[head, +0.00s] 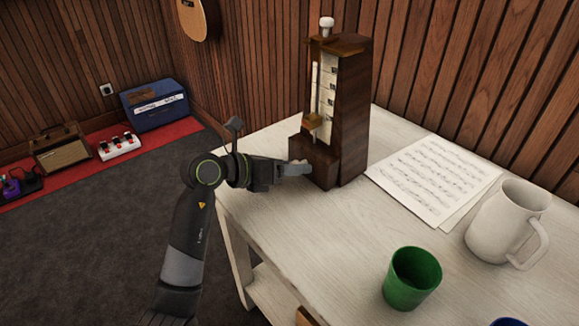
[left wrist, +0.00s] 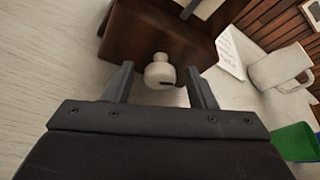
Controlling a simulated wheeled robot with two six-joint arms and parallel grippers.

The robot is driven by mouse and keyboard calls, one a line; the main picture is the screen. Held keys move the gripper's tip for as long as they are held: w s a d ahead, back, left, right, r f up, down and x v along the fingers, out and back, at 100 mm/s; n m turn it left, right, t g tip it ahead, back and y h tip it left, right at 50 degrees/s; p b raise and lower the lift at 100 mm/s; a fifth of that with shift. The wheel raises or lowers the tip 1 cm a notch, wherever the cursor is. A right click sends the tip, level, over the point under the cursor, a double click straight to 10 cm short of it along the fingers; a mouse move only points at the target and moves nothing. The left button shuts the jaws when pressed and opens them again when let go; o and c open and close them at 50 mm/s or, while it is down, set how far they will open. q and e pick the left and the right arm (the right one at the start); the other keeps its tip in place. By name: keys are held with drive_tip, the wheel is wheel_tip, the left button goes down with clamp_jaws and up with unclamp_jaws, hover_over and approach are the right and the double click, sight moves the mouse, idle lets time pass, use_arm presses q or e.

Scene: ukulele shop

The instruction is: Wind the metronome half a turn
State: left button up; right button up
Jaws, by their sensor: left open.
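The metronome (head: 350,110) is a tall dark wooden case with a pale scale on its front and a white knob on top. It stands upright at the back of the white table. In the left wrist view, a pale round winding knob (left wrist: 160,72) sticks out low on the metronome's dark case (left wrist: 160,32). My left gripper (head: 298,168) is open at the metronome's lower front. In the left wrist view its two fingers (left wrist: 161,88) are on either side of the knob, with gaps visible. My right gripper is in neither view.
Sheet music (head: 432,182) lies right of the metronome. A white mug (head: 500,222) and a green cup (head: 412,278) stand further right and nearer on the white table (head: 320,240); part of a blue item (head: 508,322) shows at the bottom edge. The wood-panelled wall is close behind.

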use_arm(q)
drive_tip(key=c, duration=0.9)
drive_tip(key=shift+c, duration=0.2)
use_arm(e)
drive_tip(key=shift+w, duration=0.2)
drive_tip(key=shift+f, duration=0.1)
use_arm(q)
drive_tip(key=shift+m+b, duration=0.4)
drive_tip(key=shift+m, duration=0.2)
drive_tip(key=shift+s+d+t+y, duration=0.1)
drive_tip(key=shift+t+y, duration=0.2)
drive_tip(key=shift+y, duration=0.1)
drive_tip(key=m+t+y+b, duration=0.1)
drive_tip(key=m+b, duration=0.2)
drive_tip(key=shift+s+d+t+b, duration=0.1)
drive_tip(key=shift+t+b, duration=0.2)
drive_tip(key=shift+m+y, duration=0.3)
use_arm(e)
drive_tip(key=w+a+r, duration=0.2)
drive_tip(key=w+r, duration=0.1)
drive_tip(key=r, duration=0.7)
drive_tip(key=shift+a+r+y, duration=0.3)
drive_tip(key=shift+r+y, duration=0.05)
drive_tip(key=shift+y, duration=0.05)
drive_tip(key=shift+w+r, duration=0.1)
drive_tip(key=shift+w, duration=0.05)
